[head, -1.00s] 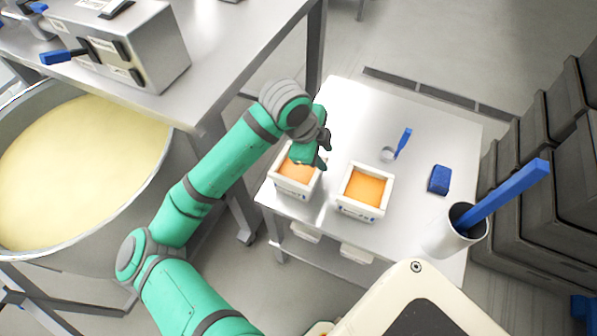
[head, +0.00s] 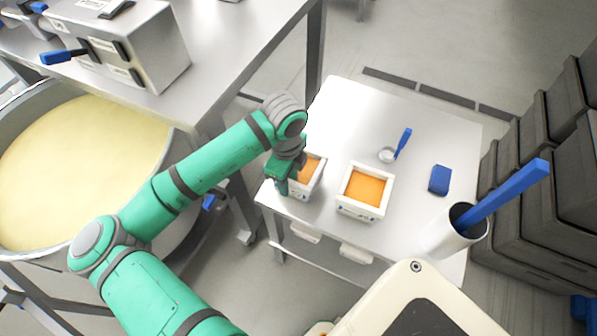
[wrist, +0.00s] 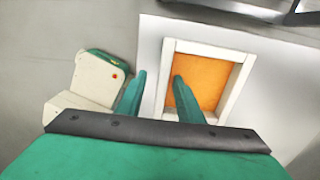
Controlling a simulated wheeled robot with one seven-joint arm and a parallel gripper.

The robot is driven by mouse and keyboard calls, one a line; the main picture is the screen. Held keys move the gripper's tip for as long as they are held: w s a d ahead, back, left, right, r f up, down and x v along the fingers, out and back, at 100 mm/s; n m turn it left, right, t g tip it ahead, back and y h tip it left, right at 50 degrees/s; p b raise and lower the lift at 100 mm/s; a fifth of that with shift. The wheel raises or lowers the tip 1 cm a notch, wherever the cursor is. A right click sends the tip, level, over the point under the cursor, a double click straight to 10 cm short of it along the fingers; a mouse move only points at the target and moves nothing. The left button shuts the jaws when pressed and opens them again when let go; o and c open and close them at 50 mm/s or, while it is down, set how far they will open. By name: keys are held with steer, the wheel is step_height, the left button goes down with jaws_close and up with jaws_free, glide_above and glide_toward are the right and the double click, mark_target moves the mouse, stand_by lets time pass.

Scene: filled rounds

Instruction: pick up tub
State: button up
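Two white square tubs with orange filling stand side by side on a small steel table (head: 345,105). The left tub (head: 319,180) is partly hidden by my gripper (head: 284,186); the right tub (head: 366,190) is in full view. In the wrist view my gripper (wrist: 160,78) is open. Its fingers stand on either side of one wall of a tub (wrist: 239,86), apparently the left one. One finger is over the orange filling and the other is outside the wall. I cannot tell whether either finger touches the tub.
A small white scoop with a blue handle (head: 402,142) and a blue block (head: 439,180) lie on the table. A white cup (head: 448,236) holds a blue-handled tool. Dark crates (head: 550,150) are stacked at right. A large vat (head: 75,170) and higher bench (head: 235,55) are at left.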

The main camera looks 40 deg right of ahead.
glide_above(290, 196)
step_height(290, 196, down, 5)
steer(key=shift+r, duration=0.1)
jaws_close()
steer(key=shift+r, duration=0.1)
stand_by(1.3)
